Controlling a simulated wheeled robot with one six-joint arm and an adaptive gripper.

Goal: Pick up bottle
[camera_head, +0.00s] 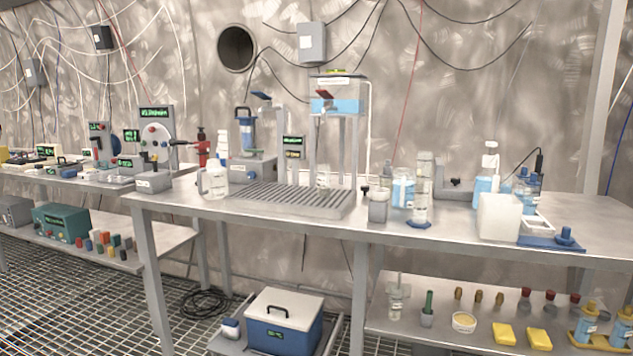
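Several bottle-like containers are in view, and I cannot tell which is the task's bottle. A white-topped bottle with blue liquid (484,187) stands at the back of the near table, partly behind a white box. A blue-topped bottle (530,188) stands to its right. A slim white bottle (222,145) stands near the table's left end, behind a clear jug. A bottle with blue liquid and a yellowish top (587,325) stands on the lower shelf at right. My gripper is not in view.
The near steel table (400,234) holds a slatted tray (290,200), a white box (498,218) and a blue stand (563,240). A blue cooler (284,325) sits low beneath it. Yellow sponges (503,334) lie on the lower shelf. Grating covers the floor at left.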

